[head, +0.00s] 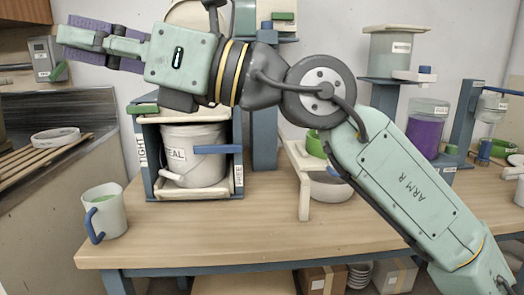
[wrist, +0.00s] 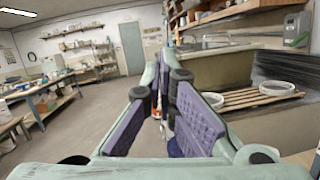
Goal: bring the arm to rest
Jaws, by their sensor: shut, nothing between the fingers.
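My arm (head: 405,185) reaches up from the lower right and bends over the bench to the left. My gripper (head: 78,38) is at the upper left of the head view, raised above the bench and pointing left, with purple finger pads. In the wrist view my gripper (wrist: 166,82) points out into the room; its fingers are shut with nothing held. Nothing touches the fingers in either view.
A white bucket labelled SEAL (head: 192,155) sits in a blue-framed stand below my wrist. A pitcher (head: 104,212) with a blue handle stands at the bench's left end. A slatted rack (head: 30,165) is at left. The bench front (head: 230,225) is clear.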

